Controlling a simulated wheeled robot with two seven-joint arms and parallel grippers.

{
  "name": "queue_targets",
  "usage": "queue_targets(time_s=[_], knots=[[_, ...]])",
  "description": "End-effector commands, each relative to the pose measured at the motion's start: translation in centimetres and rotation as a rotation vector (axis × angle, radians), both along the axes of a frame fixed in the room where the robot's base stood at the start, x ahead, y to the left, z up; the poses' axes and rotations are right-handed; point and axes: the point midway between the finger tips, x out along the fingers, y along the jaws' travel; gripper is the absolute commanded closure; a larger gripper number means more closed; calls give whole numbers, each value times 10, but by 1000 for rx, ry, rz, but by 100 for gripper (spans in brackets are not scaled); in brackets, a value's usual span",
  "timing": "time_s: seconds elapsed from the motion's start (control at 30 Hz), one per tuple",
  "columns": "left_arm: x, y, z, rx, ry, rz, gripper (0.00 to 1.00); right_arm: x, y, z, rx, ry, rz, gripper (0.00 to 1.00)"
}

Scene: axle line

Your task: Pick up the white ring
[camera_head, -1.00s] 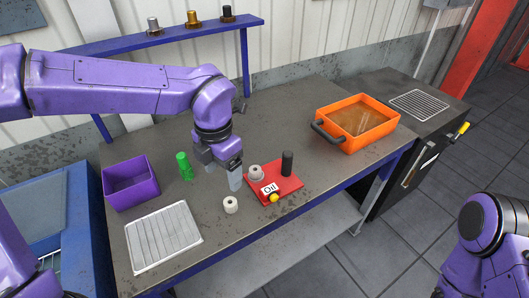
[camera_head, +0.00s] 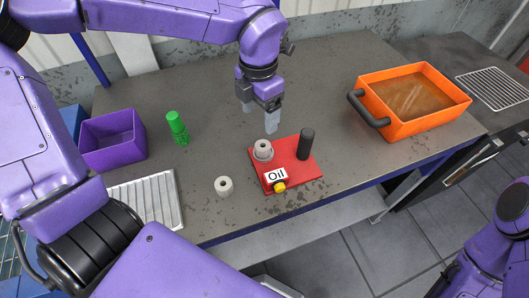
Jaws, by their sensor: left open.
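A small white ring (camera_head: 223,187) with a dark hole lies on the grey table, in front of and left of a red board marked "Oil" (camera_head: 297,174). A similar pale ring-shaped piece (camera_head: 263,150) sits on the board's left part. My left gripper (camera_head: 259,117) is open and points down, with nothing seen between its fingers. It is behind the red board, and behind and to the right of the white ring, apart from it. My right arm shows at the lower right edge, but its gripper is out of view.
A black cylinder (camera_head: 306,143) and a yellow knob (camera_head: 280,187) are on the red board. A green part (camera_head: 177,128) stands near a purple bin (camera_head: 112,139) at left. A ribbed metal tray (camera_head: 149,200) lies front left. An orange container (camera_head: 441,113) stands at right.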

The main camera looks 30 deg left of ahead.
Motion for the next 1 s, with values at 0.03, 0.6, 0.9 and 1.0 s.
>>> queue_targets(time_s=[0.03, 0.6, 0.9, 1.0], knots=[[0, 0, -13, 0, 0, 0, 25, 0, 0, -13, 0, 0, 0, 29], [1, 0, -88, 5, 6, 1, 25, 0, 0, -2, 0, -1, 0, 29], [3, -1, -121, 0, 0, 4, 25, 1, 0, 0, 0, -1, 0, 29], [3, -1, -121, 0, 0, 4, 25, 0, 0, 0, 0, -1, 0, 29]])
